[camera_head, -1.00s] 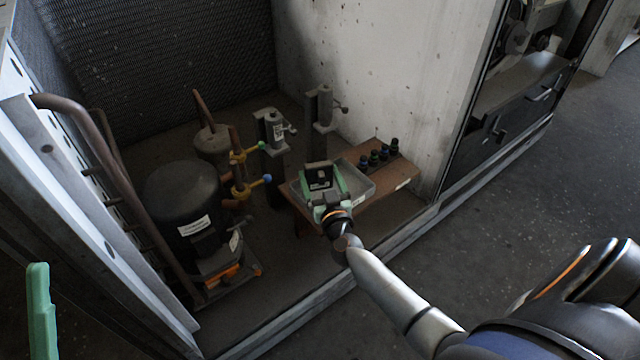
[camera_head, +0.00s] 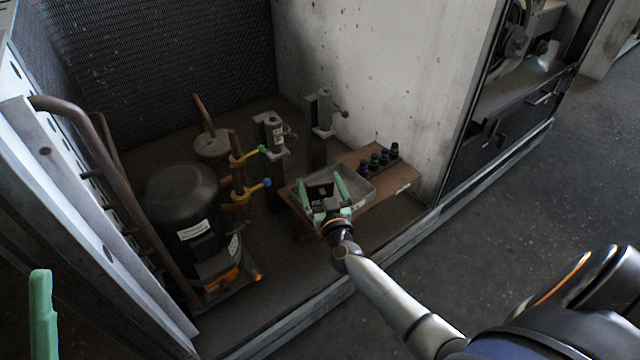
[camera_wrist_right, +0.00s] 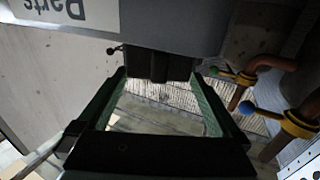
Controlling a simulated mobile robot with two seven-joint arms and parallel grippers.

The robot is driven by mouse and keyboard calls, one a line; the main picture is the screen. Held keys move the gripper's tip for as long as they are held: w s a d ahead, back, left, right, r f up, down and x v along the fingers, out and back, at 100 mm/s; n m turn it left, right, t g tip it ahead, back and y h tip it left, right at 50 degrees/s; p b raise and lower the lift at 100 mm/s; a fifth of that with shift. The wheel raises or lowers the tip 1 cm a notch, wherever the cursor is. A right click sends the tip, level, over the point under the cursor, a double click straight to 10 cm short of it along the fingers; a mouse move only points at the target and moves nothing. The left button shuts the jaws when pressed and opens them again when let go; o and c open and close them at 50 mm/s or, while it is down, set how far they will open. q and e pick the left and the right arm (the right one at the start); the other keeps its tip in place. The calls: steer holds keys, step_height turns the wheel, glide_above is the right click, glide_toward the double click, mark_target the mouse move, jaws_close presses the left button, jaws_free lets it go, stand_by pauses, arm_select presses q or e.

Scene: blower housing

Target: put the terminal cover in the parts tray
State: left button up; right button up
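My right gripper (camera_head: 322,196), with green fingers, is at the parts tray (camera_head: 362,190), a grey open tray on a brown bench. The terminal cover (camera_head: 319,190) is a dark block between its fingers, low at the tray. In the right wrist view the cover (camera_wrist_right: 158,66) fills the gap between the fingertips, partly hidden behind the tray wall (camera_wrist_right: 180,25) with its upside-down "Parts" label. Contact with the tray floor is hidden. My left gripper (camera_head: 42,315) shows only one green finger at the lower left, away from the tray.
A black compressor (camera_head: 182,205) and pipes with yellow and blue valve handles (camera_head: 250,188) stand to the left. Grey clamped cylinders (camera_head: 272,132) rise behind. The cabinet sill (camera_head: 300,312) runs in front.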

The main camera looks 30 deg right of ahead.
steer(key=shift+r, duration=0.1)
steer(key=shift+r, duration=0.25)
steer(key=shift+r+p, duration=0.5)
steer(key=shift+p, duration=0.05)
steer(key=p+v, duration=0.3)
steer(key=v, duration=0.9)
steer(key=s+a+r+n+t+y, duration=0.1)
steer(key=a+r+n+t+y, duration=0.25)
steer(key=r, duration=0.55)
steer(key=s+a+r+n+t+y, duration=0.1)
steer(key=a+r+n+t+y, duration=0.2)
steer(key=r, duration=0.7)
arm_select(q)
steer(key=shift+m, duration=0.3)
step_height(320, 180, up, 4)
steer(key=shift+a+r, duration=0.15)
arm_select(e)
steer(key=s+a+r+n+g+y, duration=0.1)
steer(key=s+a+r+n+y, duration=0.3)
steer(key=s+a+r+y, duration=0.1)
steer(key=s+a+r+n+y, duration=0.5)
steer(key=s+r+y, duration=0.2)
steer(key=r+y, duration=0.2)
step_height(320, 180, up, 3)
steer(key=shift+a+f+g, duration=0.1)
steer(key=shift+a+g, duration=0.25)
steer(key=shift+n+y, duration=0.25)
